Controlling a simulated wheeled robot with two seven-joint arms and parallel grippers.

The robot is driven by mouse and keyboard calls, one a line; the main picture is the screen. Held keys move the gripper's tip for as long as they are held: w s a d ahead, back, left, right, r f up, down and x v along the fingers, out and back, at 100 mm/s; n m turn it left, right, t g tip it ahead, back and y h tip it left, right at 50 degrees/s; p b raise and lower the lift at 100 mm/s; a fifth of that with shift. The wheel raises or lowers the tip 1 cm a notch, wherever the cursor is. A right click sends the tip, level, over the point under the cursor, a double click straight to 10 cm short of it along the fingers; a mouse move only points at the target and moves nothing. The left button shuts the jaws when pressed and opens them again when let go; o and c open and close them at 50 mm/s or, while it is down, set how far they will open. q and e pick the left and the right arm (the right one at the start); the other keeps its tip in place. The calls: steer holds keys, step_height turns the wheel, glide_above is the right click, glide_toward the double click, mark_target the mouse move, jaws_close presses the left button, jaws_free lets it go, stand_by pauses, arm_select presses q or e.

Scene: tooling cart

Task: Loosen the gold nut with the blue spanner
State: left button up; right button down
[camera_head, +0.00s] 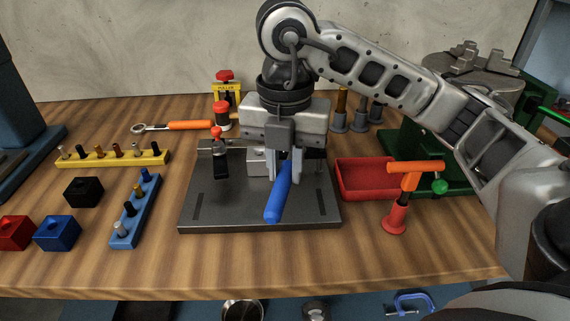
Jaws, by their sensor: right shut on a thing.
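My right gripper (286,170) points down over the dark metal plate (230,212) and is shut on the blue spanner (278,201). The spanner's blue handle sticks out toward the front, sloping down to the left. Its head is hidden behind the gripper's fingers. I cannot see the gold nut; the gripper and wrist cover the area behind the handle, next to a grey block (257,161). I cannot tell whether the spanner touches a nut. My left gripper is out of view.
A red-topped clamp (219,158) stands on the plate's left side. A red tray (368,181) and an orange-handled tool in a red holder (396,217) are at right. An orange-handled spanner (190,125) lies behind left. Bit racks and coloured blocks (57,233) fill the left.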

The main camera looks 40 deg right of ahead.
steer(key=shift+r+p, duration=1.25)
steer(key=shift+r, duration=0.3)
steer(key=shift+f, duration=0.1)
